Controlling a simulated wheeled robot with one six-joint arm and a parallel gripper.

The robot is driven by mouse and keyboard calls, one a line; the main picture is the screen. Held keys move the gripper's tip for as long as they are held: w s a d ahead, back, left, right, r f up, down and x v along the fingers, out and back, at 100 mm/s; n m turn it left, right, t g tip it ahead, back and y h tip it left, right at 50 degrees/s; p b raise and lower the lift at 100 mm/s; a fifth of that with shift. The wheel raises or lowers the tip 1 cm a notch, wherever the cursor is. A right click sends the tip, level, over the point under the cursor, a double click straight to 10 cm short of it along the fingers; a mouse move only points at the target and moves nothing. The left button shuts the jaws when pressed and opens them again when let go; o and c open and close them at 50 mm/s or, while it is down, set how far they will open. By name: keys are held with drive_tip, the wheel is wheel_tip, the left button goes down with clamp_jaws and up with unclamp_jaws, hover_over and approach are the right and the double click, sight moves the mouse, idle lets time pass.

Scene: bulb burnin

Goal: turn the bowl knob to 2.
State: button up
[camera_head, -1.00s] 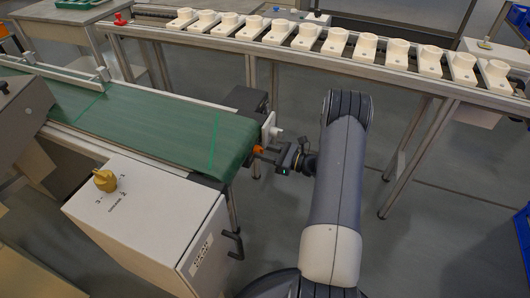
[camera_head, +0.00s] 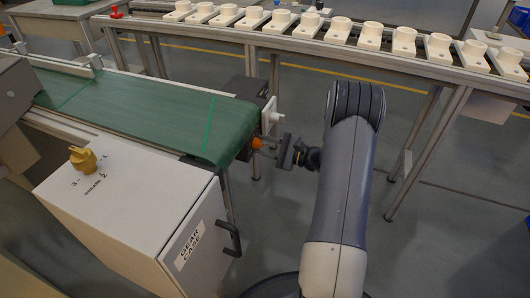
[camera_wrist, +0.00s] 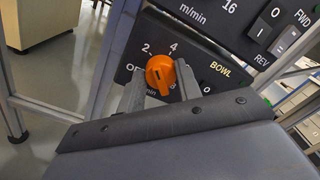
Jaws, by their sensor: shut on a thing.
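The orange bowl knob (camera_wrist: 160,74) sits on a dark panel marked BOWL in the wrist view, with 2 at its upper left, 4 above and OFF at its left. My gripper (camera_wrist: 160,90) is shut on it, one grey finger on each side. A small dark mark shows on the knob's face, but I cannot tell which number it points at. In the head view the orange knob (camera_head: 257,143) is small at the end of the green conveyor, with my gripper (camera_head: 268,146) reaching it from the right.
A white gear case box (camera_head: 130,210) with a yellow knob (camera_head: 83,160) stands at the left. The green conveyor (camera_head: 150,115) ends beside my gripper. A rail (camera_head: 330,45) with white parts runs behind.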

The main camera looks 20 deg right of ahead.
drive_tip(key=shift+f+n+b, duration=0.15)
drive_tip(key=shift+n+b, duration=1.1)
drive_tip(key=shift+n, duration=0.35)
drive_tip(key=o, duration=1)
drive_tip(key=shift+c, duration=0.2)
drive_tip(key=shift+s, duration=0.1)
drive_tip(key=p+v, duration=0.3)
drive_tip(key=v, duration=0.7)
drive_tip(key=shift+s+d, duration=0.2)
drive_tip(key=shift+s, duration=0.05)
